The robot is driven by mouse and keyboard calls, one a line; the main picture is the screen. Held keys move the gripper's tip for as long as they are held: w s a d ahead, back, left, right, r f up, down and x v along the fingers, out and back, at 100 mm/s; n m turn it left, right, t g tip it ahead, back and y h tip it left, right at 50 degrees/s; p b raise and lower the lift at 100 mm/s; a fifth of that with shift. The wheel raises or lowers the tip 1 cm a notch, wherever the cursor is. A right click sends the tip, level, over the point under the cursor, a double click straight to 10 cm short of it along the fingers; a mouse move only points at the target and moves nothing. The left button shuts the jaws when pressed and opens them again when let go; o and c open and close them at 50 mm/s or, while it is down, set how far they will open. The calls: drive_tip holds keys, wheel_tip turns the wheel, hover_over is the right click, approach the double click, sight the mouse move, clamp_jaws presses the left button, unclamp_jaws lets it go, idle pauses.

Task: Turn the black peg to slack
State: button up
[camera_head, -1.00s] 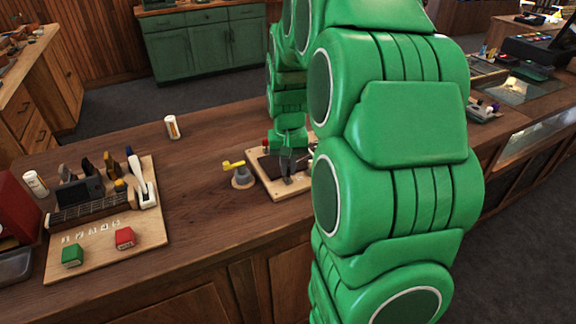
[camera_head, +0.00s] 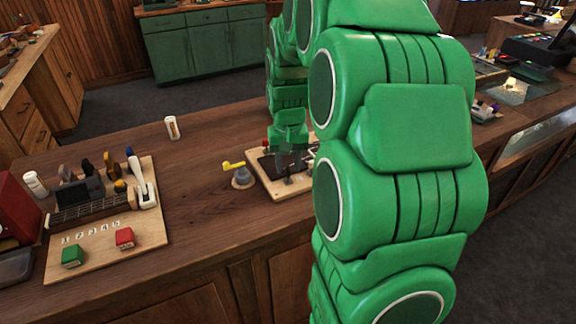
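My green arm fills the right half of the head view and reaches down to the workbench. My gripper (camera_head: 290,165) is small and dark at its end, over a light wooden board (camera_head: 264,184) with a dark plate on it. Whether its fingers are apart or closed is too small to make out. A dark upright piece (camera_head: 288,181) stands on the board just below the gripper; I cannot tell if it is the black peg. A red part (camera_head: 265,142) shows at the board's far left edge. My arm hides the board's right side.
A grey knob with a yellow handle (camera_head: 238,174) stands left of the board. Farther left, a wooden board (camera_head: 90,255) holds a fretted neck, tools, a green block (camera_head: 73,256) and a red block (camera_head: 125,237). A white bottle (camera_head: 172,128) stands behind. The bench (camera_head: 205,225) between is clear.

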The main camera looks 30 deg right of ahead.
sight(288, 169)
wheel_tip(288, 169, up, 7)
drive_tip(key=shift+f, duration=0.2)
idle(0.3)
